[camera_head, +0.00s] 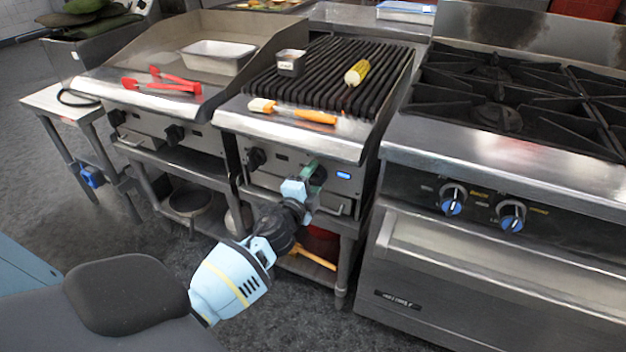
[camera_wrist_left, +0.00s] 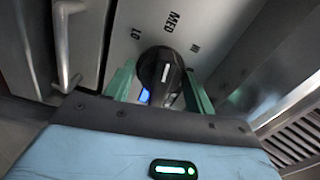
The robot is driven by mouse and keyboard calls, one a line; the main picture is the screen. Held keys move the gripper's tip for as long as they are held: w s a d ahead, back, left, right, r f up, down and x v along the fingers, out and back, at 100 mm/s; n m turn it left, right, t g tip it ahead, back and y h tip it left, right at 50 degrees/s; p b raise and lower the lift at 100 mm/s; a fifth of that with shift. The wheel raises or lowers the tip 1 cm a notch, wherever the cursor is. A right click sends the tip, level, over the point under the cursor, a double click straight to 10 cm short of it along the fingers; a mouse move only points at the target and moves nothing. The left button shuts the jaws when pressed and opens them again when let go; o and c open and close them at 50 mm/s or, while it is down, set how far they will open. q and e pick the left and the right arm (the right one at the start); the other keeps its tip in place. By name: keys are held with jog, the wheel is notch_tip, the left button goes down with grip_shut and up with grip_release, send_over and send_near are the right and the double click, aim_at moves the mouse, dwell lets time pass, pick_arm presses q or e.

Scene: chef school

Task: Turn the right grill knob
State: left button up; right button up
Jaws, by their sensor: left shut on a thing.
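The right grill knob is a round black knob (camera_wrist_left: 158,68) with a white line. In the left wrist view it sits between the two green fingers of my left gripper (camera_wrist_left: 160,88), which is shut on it. LO, MED and HI are printed around the knob, and its white line stands nearly upright in that view. In the head view my left gripper (camera_head: 304,180) is at the front panel of the grill (camera_head: 330,138) and hides this knob. The left grill knob (camera_head: 256,159) is visible to its left. My right gripper is not in view.
A blue light (camera_head: 343,175) glows right of the gripper. A brush (camera_head: 292,111) lies on the grill's front ledge; corn (camera_head: 357,72) and a small metal container (camera_head: 290,63) are on the grates. Red tongs (camera_head: 162,84) lie on the griddle. The stove (camera_head: 470,160) stands at the right.

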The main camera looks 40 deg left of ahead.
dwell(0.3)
pick_arm(q)
jog(key=o, duration=0.7)
jog(key=shift+c, duration=0.2)
jog(key=v, duration=0.8)
jog(key=shift+a, duration=0.1)
